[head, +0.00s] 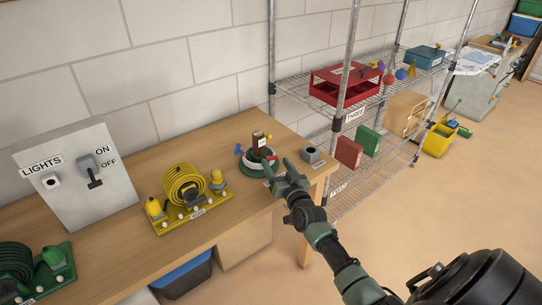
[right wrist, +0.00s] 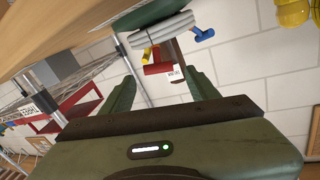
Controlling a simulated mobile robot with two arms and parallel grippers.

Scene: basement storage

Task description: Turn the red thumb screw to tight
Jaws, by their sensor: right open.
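A round device with a dark green base (head: 260,166) and a grey upper body stands near the right end of the workbench. It carries a brown upright block with a label (head: 259,141). The right wrist view shows the red thumb screw (right wrist: 158,69) on its side, with a yellow screw (right wrist: 146,55) and a blue screw (right wrist: 203,36) near it. My right gripper (head: 279,167) is open and empty in front of the device. In the right wrist view the red screw lies between the fingertip lines (right wrist: 157,84), apparently just beyond them. My left gripper is out of view.
A small grey box with a round hole (head: 311,155) stands close right of my right gripper. A yellow hose unit (head: 184,186) and a LIGHTS switch box (head: 77,178) are left on the workbench (head: 221,150). A wire shelf with a red tray (head: 330,91) stands behind right.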

